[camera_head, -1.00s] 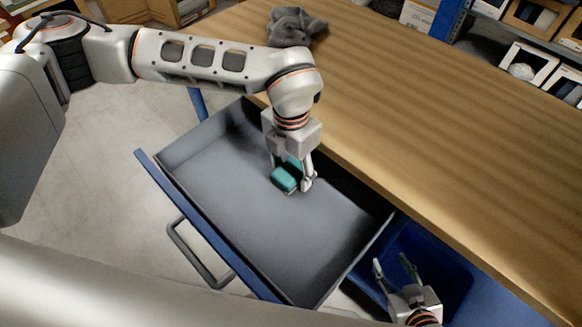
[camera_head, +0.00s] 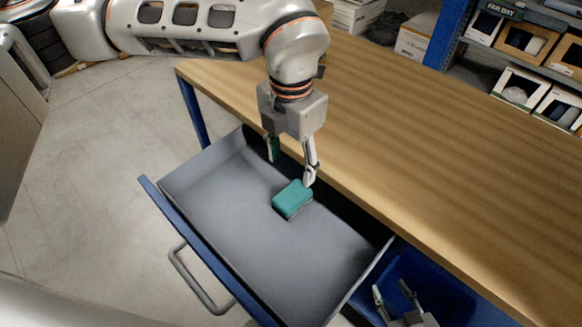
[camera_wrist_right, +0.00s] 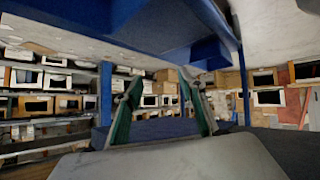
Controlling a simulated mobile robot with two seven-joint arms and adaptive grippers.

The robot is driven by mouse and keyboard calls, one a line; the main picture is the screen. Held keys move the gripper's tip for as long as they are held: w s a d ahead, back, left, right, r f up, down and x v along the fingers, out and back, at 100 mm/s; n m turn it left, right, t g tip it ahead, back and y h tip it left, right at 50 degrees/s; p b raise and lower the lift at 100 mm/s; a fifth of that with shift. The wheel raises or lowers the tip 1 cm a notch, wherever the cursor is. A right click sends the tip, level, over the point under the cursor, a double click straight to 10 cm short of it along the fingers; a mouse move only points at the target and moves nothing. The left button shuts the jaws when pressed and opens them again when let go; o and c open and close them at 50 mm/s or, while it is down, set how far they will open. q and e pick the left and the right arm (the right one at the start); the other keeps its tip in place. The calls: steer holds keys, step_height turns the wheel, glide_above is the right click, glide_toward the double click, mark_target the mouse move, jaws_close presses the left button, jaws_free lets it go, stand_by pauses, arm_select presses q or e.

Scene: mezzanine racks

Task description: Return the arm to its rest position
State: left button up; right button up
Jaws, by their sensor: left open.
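My left gripper (camera_head: 291,168) is open and empty in the head view. It hangs above the pulled-out grey drawer (camera_head: 210,215), with its fingers pointing down. A teal block (camera_head: 292,200) lies on the drawer floor just below the fingers, apart from them as far as I can tell. My right gripper (camera_head: 392,292) is at the bottom right of the head view, in front of the blue space under the bench. Its two green-padded fingers are spread with nothing between them in the right wrist view (camera_wrist_right: 160,84).
The wooden bench top (camera_head: 440,170) fills the right side, and its near edge runs close behind my left gripper. The drawer handle (camera_head: 195,285) sticks out at the front. Shelves with boxes (camera_head: 525,40) stand at the back right. Open floor (camera_head: 110,150) lies to the left.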

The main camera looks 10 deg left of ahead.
steer(key=shift+w+r, duration=0.15)
steer(key=shift+w, duration=0.15)
